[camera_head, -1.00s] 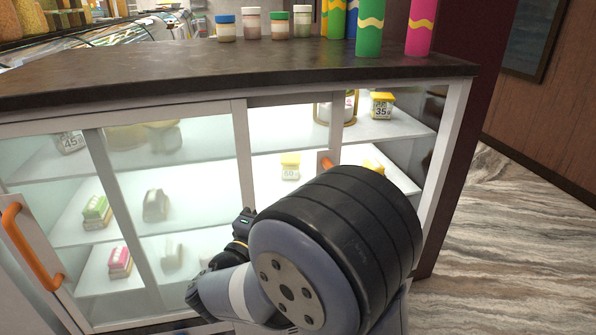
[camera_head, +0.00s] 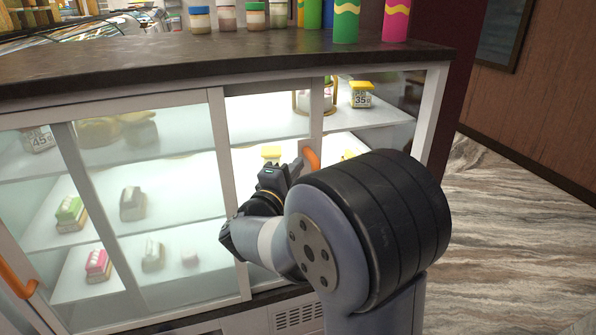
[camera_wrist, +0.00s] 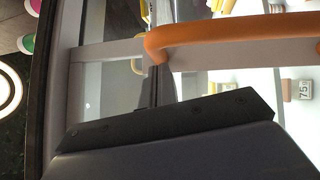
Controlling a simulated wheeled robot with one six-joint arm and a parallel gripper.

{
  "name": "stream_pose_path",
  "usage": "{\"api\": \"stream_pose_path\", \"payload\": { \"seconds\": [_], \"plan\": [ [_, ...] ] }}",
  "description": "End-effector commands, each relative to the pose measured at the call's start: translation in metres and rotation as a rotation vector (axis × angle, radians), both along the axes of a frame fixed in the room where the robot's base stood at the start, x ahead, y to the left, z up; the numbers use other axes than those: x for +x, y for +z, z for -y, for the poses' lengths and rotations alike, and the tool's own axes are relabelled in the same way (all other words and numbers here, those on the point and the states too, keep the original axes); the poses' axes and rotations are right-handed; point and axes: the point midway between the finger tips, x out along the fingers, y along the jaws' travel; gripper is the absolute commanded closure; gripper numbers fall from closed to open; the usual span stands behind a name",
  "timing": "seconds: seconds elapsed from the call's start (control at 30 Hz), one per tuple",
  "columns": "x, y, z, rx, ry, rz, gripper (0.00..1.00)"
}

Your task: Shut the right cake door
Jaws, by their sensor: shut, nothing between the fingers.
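The right cake door's orange handle (camera_head: 311,160) stands on a pale upright frame bar (camera_head: 316,125) of the glass-fronted case. To the right of that bar the shelves show clearly, and this side looks uncovered. My gripper (camera_head: 297,166) is shut and empty, just left of the handle in the head view. In the wrist view the handle (camera_wrist: 230,33) crosses the top, and my shut fingertips (camera_wrist: 158,68) are at its bent end. I cannot tell whether they touch it. My arm hides the lower part of the door.
The left door's orange handle (camera_head: 18,282) is at the left edge. Boxed cakes, such as a green one (camera_head: 69,208) and a yellow one (camera_head: 361,95), sit on the shelves. Jars and bright tubes (camera_head: 346,22) stand on the dark countertop (camera_head: 150,66). Marble floor (camera_head: 510,230) lies open at right.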

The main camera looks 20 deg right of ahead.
Motion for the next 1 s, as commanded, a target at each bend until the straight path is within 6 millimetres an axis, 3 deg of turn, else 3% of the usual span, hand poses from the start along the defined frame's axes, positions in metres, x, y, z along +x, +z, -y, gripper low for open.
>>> {"api": "stream_pose_path", "payload": {
  "seconds": [0.63,0.77,1.0],
  "plan": [
    [0.0,0.003,0.015,0.0,-0.002,0.0,1.0],
    [-0.001,0.005,0.035,0.0,-0.007,-0.003,1.0],
    [-0.002,0.005,0.101,0.001,-0.013,-0.003,1.0]
  ]
}}
